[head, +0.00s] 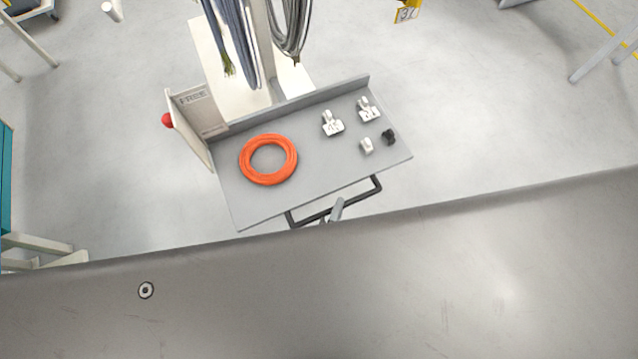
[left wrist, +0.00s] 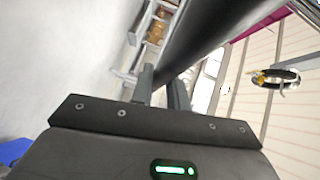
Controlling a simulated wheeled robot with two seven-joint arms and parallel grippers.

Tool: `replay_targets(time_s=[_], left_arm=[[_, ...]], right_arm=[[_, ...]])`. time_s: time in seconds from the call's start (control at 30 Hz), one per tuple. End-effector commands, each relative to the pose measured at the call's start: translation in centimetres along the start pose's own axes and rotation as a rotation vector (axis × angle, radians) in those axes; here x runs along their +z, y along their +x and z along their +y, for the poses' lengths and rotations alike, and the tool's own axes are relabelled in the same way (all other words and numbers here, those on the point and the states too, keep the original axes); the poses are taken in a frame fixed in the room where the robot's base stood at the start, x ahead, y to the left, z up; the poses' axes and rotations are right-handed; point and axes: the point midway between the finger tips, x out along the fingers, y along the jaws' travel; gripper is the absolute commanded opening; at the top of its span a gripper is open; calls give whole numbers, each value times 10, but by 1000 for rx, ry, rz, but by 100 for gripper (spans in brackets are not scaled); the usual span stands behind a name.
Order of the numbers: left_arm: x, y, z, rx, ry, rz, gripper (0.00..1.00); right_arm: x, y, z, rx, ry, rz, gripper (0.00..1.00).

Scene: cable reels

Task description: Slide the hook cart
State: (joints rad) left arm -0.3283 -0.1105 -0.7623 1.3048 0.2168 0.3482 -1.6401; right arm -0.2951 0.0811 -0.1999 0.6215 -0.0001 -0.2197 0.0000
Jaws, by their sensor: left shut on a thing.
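The hook cart has a grey tray (head: 310,165) tilted in the head view, with a light base and a post behind it. Cables (head: 235,35) hang from its post at the top. Its black handle (head: 365,194) runs along the tray's near edge. My left gripper (head: 336,210) is at the middle of the handle, only its tip showing in the head view. In the left wrist view the gripper (left wrist: 161,86) is shut on the dark handle bar (left wrist: 200,35), which passes between its fingers. My right gripper is in neither view.
On the tray lie an orange cable coil (head: 268,159), white fittings (head: 333,123) and a black piece (head: 389,137). A panel with a red knob (head: 168,120) stands on the cart's left. Open floor (head: 480,110) lies right of the cart. A bench leg (head: 40,245) stands at lower left.

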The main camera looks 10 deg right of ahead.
Motion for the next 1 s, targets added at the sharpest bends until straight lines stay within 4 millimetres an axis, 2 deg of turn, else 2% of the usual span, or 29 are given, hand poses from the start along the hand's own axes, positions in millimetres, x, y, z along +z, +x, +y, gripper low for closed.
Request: replay_targets(time_s=[0.03, 0.1, 0.3, 0.83, 0.87, 1.0], left_arm=[[-12, -9, 6, 13, -4, 13, 0], [-19, -16, 9, 15, -4, 13, 0], [-32, -30, 12, 13, -3, 11, 0], [-32, -33, 13, 10, 1, 2, 0], [-32, -33, 13, 10, 1, 2, 20], [-32, -33, 12, 8, 1, 3, 38]], right_arm=[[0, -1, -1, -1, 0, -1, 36], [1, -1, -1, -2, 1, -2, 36], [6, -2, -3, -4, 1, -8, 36], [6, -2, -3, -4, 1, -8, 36], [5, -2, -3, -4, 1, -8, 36], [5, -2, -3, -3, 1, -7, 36]])
